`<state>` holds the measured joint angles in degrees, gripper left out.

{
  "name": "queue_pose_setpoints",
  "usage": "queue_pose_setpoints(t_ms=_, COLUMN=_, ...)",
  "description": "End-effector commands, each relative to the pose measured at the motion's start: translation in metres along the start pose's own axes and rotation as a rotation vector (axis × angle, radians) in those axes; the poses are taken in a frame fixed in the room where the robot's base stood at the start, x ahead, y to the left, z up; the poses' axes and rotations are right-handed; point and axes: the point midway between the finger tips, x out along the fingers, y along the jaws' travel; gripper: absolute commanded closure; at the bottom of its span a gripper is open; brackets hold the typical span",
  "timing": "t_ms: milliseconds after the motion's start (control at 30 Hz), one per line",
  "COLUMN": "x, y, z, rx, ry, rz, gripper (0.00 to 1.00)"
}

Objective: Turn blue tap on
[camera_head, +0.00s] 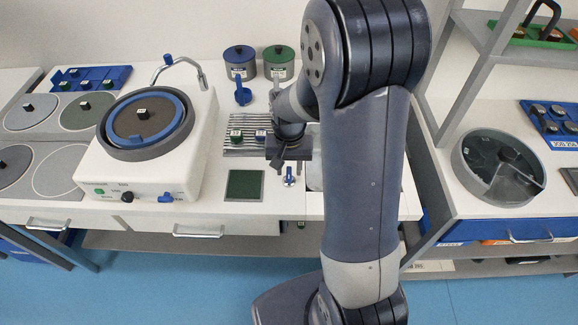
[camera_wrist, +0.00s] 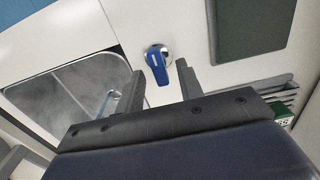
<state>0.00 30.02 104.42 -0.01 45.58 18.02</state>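The blue tap (camera_wrist: 158,66) has a short blue lever on a round metal base, set on the white worktop beside a metal sink (camera_wrist: 58,84). It also shows small in the head view (camera_head: 289,176), just in front of my gripper (camera_head: 290,157). In the wrist view my gripper (camera_wrist: 161,80) is open, with one dark finger on each side of the lever and visible gaps. The lever points toward the gripper body. I cannot tell how far the fingertips are above the worktop. My arm hides most of the sink in the head view.
A green square pad (camera_head: 244,185) lies left of the tap. A slatted metal rack (camera_head: 240,149) with small labelled blocks is behind it. A white polishing machine (camera_head: 150,150) stands further left. A round grey container (camera_head: 497,168) is on the right bench.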

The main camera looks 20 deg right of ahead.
Motion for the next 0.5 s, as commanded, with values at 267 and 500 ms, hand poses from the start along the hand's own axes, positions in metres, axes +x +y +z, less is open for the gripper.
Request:
queue_pose_setpoints(t_ms=267, x=0.0016, y=0.0, z=0.0, rx=0.0, ry=0.0, rz=0.0, gripper=0.65)
queue_pose_setpoints(t_ms=500, x=0.0014, y=0.0, z=0.0, rx=0.0, ry=0.0, rz=0.0, gripper=0.84)
